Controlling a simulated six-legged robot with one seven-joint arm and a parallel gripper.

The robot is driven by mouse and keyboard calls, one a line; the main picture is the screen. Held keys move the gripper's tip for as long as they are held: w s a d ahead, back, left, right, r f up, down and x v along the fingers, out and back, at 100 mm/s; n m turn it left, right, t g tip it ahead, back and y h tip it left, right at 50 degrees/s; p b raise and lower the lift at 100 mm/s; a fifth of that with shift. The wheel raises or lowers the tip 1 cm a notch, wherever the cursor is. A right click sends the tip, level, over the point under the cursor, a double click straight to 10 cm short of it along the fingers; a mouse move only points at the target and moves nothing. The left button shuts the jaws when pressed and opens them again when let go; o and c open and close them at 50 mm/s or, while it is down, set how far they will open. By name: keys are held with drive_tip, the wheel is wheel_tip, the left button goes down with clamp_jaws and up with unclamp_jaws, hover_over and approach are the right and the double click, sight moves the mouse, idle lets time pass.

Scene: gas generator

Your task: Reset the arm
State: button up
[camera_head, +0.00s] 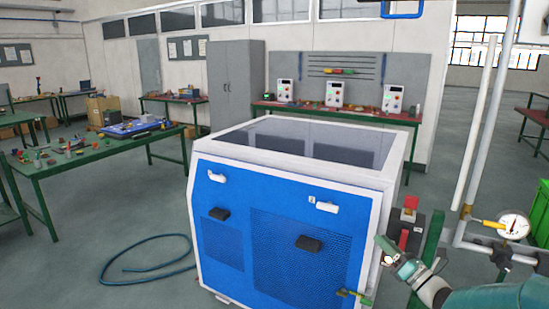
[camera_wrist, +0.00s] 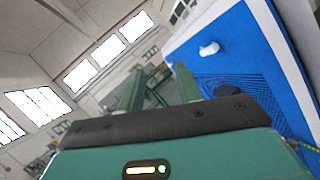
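My arm reaches in from the lower right of the head view, and my gripper (camera_head: 386,248) is in front of the right end of the blue and white generator (camera_head: 215,250). In the wrist view my gripper (camera_wrist: 157,70) has two dark green fingers spread apart with nothing between them. The generator's blue panel (camera_wrist: 228,45) shows tilted at the right of the wrist view, beside the right finger. I cannot tell from the head view how far the gripper is from the generator.
Right of the generator stand a red-handled switch (camera_head: 409,205), pipes and a pressure gauge (camera_head: 513,225) with a yellow handle. A yellow-green fitting (camera_head: 350,293) is at the generator's lower right. A blue hose (camera_head: 140,268) lies on the floor. Green workbenches (camera_head: 100,155) stand left and behind.

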drive_tip(key=s+a+f+n+g, duration=0.1)
drive_tip(key=s+a+n+g, duration=0.55)
drive_tip(key=a+n, duration=0.4)
drive_tip(key=s+a+n+g, duration=0.5)
drive_tip(key=a+n+g, duration=0.3)
drive_tip(key=a, duration=0.5)
drive_tip(key=s+d+r+n+h, duration=0.1)
drive_tip(key=s+r+n+h, duration=0.2)
drive_tip(key=s+n, duration=0.6)
drive_tip(key=s+d+r+n+t+h, duration=0.1)
drive_tip(key=s+r+n+h, duration=0.2)
drive_tip(key=s+n+h, duration=0.4)
drive_tip(key=s+n, duration=0.1)
drive_tip(key=s, duration=0.2)
drive_tip(key=shift+s+n, duration=0.35)
drive_tip(key=shift+d, duration=0.15)
